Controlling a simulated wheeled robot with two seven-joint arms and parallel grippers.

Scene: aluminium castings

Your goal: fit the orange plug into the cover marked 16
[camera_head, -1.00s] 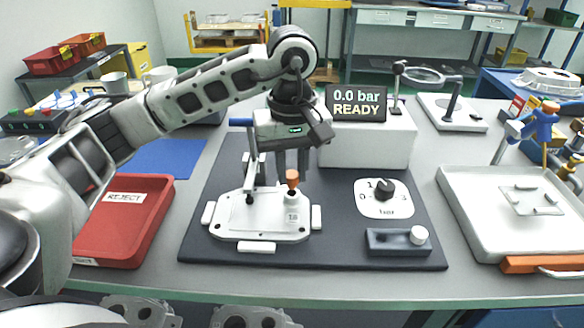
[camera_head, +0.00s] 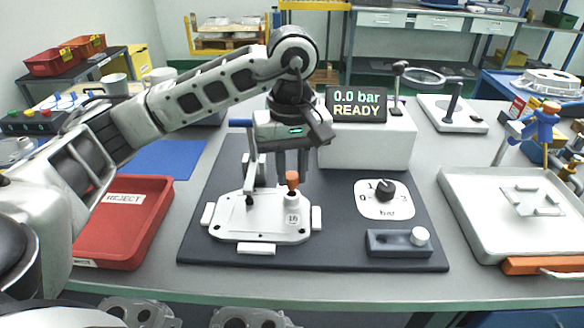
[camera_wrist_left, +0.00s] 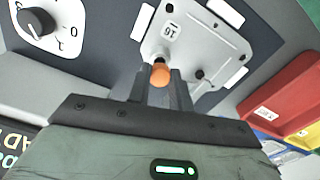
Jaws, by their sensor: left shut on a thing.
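The cover marked 16 (camera_head: 262,225) lies flat on the dark mat, between white blocks at its edges. Its raised neck with the 16 label stands at its right side. The orange plug (camera_head: 292,179) sits at the top of this neck, upright. My left gripper (camera_head: 291,174) points down over the neck and is shut on the plug. In the left wrist view the plug (camera_wrist_left: 160,75) shows between the fingertips, against the neck of the cover (camera_wrist_left: 190,45). How deep the plug sits in the opening is hidden. My right gripper is in neither view.
A pressure box reads 0.0 bar READY (camera_head: 357,103). A dial (camera_head: 383,197) and a dark block with a white button (camera_head: 398,242) are to the right. The red REJECT tray (camera_head: 122,225) is left, a white tray (camera_head: 470,215) far right.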

